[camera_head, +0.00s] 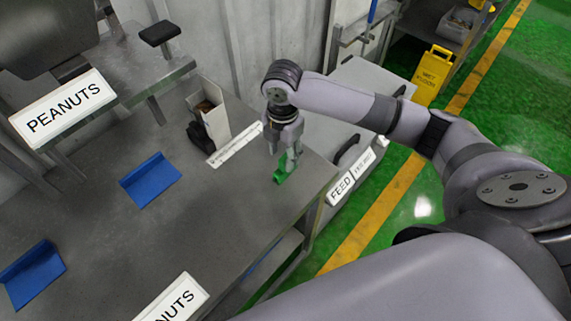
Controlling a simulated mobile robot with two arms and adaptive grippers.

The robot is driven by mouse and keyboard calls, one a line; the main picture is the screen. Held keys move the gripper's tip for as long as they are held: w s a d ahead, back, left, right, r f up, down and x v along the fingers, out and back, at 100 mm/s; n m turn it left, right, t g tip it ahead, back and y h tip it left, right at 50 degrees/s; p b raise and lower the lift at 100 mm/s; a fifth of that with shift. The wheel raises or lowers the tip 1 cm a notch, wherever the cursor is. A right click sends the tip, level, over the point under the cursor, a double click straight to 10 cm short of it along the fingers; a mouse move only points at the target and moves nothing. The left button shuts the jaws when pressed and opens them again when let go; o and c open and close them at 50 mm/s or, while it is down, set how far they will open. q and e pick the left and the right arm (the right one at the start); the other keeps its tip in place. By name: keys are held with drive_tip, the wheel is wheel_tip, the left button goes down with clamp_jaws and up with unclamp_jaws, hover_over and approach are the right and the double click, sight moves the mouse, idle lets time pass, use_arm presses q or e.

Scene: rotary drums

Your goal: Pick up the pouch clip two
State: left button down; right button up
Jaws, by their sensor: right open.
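A small green clip (281,176), which looks like the pouch clip, is at the right end of the grey metal table (230,240). My right gripper (285,150) reaches down over it from the right and is open. Its fingertips are right at the upper part of the clip, and one finger overlaps it in the picture. I cannot tell whether the fingers touch it. My left gripper is not in view.
Two blue angled pieces (150,180) (33,272) lie on the table. An open white box (211,112) and a white label strip (235,144) are behind the gripper. A "FEED" sign (341,187) is right of the table edge. A yellow wet-floor sign (433,72) stands beyond.

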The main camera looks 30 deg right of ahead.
drive_tip(key=f, duration=0.2)
drive_tip(key=f+p, duration=0.1)
drive_tip(key=shift+s+d+f, duration=0.2)
drive_tip(key=shift+s+f, duration=0.1)
drive_tip(key=shift+f, duration=0.6)
drive_tip(key=shift+c, duration=0.5)
clamp_jaws()
